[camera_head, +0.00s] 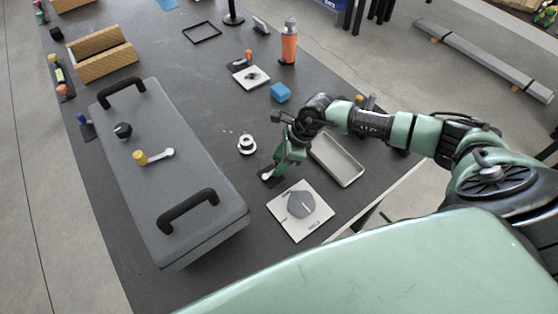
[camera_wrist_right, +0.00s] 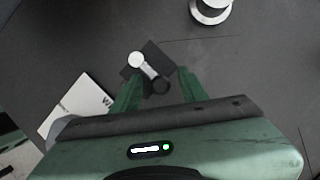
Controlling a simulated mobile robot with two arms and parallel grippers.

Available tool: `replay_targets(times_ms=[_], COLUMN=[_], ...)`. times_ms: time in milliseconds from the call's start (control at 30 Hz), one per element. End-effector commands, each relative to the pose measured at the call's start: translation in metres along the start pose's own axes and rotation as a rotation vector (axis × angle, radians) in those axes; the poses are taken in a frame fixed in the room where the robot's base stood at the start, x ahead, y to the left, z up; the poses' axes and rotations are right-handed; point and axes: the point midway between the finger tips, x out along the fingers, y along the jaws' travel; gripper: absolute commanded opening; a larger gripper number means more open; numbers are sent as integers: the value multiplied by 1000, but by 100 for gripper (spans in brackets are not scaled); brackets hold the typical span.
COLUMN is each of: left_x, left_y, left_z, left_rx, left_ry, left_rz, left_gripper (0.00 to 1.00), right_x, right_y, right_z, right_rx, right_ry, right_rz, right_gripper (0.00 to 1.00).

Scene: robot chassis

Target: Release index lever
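In the right wrist view my right gripper (camera_wrist_right: 158,76) is open. My left gripper is not in view.
A white plate with a grey dial (camera_head: 302,204) lies close below the lever. A grey tray (camera_head: 338,158) is to the right, a white ring-shaped part (camera_head: 246,144) to the upper left. A grey case (camera_head: 172,170) with two black handles fills the left. A blue block (camera_head: 280,92) sits farther back.

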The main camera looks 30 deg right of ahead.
Motion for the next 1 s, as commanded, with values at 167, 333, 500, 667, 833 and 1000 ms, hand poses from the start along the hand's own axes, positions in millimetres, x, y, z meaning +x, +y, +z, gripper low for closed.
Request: replay_targets(times_ms=[167,333,500,667,833,1000], left_x=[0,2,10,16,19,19], left_y=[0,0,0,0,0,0], left_z=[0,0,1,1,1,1], left_rx=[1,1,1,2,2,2], left_ry=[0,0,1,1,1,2], left_rz=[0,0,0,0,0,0], left_gripper=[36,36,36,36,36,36], right_x=[0,-6,-33,-59,-75,-78], right_y=[0,-1,-1,-1,0,0], right_z=[0,-1,-2,-1,-1,0], right_rx=[-1,-1,-2,-2,0,-1], right_ry=[0,0,1,0,1,0], right_rz=[0,-1,-3,-3,-1,0], right_gripper=[43,43,43,43,43,43])
